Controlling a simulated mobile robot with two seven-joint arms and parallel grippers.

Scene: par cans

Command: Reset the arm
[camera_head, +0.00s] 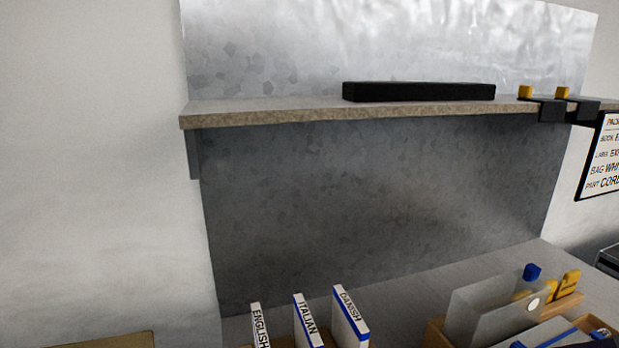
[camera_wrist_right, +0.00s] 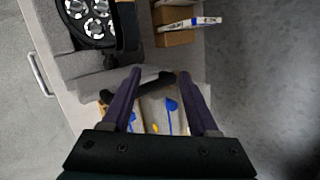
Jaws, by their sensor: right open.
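My right gripper (camera_wrist_right: 160,90) shows in the right wrist view with its two dark purple fingers spread wide. It is open, and nothing is between its fingertips. Beyond the fingers lies a wooden tray (camera_wrist_right: 150,106) with blue and yellow items. My right arm does not show in the head view. My left gripper is in neither view.
A stone-topped shelf (camera_head: 260,111) crosses the head view, with a black bar (camera_head: 418,91) on it. Below stand white booklets marked English (camera_head: 261,328), Italian (camera_head: 307,322) and Danish (camera_head: 350,318). A wooden organizer (camera_head: 436,335) holds clear sleeves (camera_head: 490,308) at the right.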

